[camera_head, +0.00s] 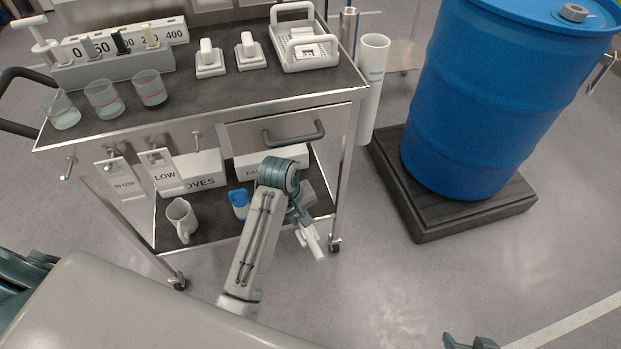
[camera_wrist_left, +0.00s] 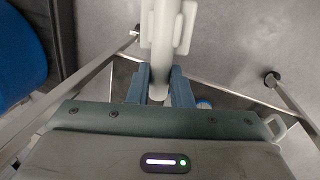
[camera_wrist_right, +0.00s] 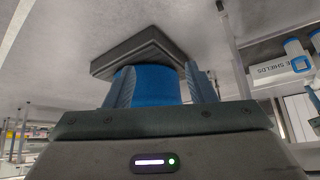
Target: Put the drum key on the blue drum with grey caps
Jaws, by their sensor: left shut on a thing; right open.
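The blue drum (camera_head: 490,100) stands upright on a dark pallet at the right of the head view, with a grey cap (camera_head: 574,12) on its top. It also shows in the right wrist view (camera_wrist_right: 158,88). My left gripper (camera_wrist_left: 160,78) is shut on a pale ribbed tool (camera_wrist_left: 165,30), which looks like the drum key. In the head view the tool (camera_head: 312,243) hangs tilted in front of the cart, low and left of the drum. My right gripper (camera_head: 468,341) is open and empty at the bottom edge, apart from the drum; its wrist view shows the drum beyond its fingers.
A steel cart (camera_head: 200,110) holds beakers, a numbered rack and a white tray (camera_head: 303,45) on top. A jug (camera_head: 181,219) and boxes sit on its lower shelf. A white tube (camera_head: 372,80) is at its right side. The dark pallet (camera_head: 470,220) juts out under the drum. Floor in front is clear.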

